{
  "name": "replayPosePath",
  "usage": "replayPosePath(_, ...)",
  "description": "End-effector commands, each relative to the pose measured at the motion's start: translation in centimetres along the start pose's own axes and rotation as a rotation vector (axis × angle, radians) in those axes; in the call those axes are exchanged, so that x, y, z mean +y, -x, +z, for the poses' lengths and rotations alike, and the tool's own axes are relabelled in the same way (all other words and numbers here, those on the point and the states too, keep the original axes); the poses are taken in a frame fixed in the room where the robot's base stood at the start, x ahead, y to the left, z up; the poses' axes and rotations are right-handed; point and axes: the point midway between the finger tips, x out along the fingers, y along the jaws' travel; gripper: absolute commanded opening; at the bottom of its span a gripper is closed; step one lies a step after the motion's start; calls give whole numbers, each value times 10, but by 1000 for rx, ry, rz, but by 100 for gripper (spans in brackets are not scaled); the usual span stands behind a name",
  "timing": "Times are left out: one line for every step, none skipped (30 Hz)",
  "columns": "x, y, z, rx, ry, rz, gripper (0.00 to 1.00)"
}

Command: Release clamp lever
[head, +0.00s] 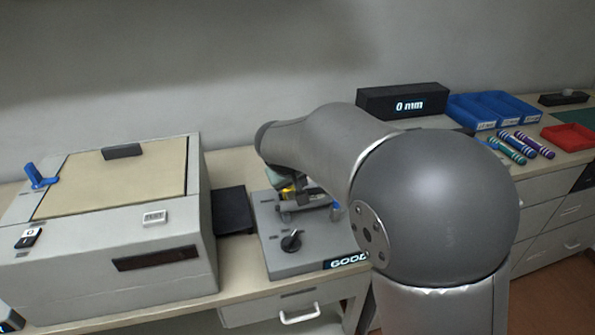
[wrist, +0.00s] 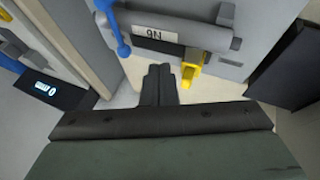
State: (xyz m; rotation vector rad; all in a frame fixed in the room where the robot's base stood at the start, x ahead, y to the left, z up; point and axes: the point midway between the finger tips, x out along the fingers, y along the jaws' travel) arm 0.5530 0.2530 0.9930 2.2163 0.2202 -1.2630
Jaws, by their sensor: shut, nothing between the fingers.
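A grey fixture (head: 292,258) with a black knob and a "GOOD" display stands on the bench in the head view, partly behind my arm. In the wrist view a grey cylinder (wrist: 185,32) with a white label lies across the fixture. A blue lever (wrist: 122,38) with a rounded end stands beside it at the left, and a yellow part (wrist: 190,72) is at its near side. I cannot tell for certain which is the clamp lever. My gripper (wrist: 158,72) is shut and empty, its fingertips pointing between the blue lever and the yellow part. Contact is not visible.
A large grey box (head: 120,215) with a blue handle (head: 40,178) stands at the left. A black "0 mm" display (head: 402,102), blue bins (head: 490,110), several striped cartridges (head: 520,145) and a red tray (head: 568,138) are at the right.

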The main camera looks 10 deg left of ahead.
Motion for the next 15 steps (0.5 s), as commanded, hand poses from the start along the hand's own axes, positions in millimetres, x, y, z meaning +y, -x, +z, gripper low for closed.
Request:
replayPosePath(0,-12,0,-5,1,2,0)
replayPosePath(1,-17,0,-4,0,1,0)
replayPosePath(0,-25,1,-4,1,1,0)
replayPosePath(8,-25,0,-2,-3,2,0)
replayPosePath(13,-28,0,-1,-3,2,0)
replayPosePath(17,-31,1,-2,-3,1,0)
replayPosePath(20,-33,1,-1,-3,1,0)
replayPosePath(23,-35,1,-1,-3,0,0)
replayPosePath(26,-38,2,-1,-2,0,0)
replayPosePath(27,-40,2,-2,-1,0,0)
replayPosePath(29,-41,2,-2,-1,0,0)
replayPosePath(30,-42,3,-1,-1,0,0)
replayPosePath(31,-43,3,0,-1,-1,0)
replayPosePath(32,-44,3,0,-1,-1,0)
replayPosePath(32,-44,3,0,-1,-1,0)
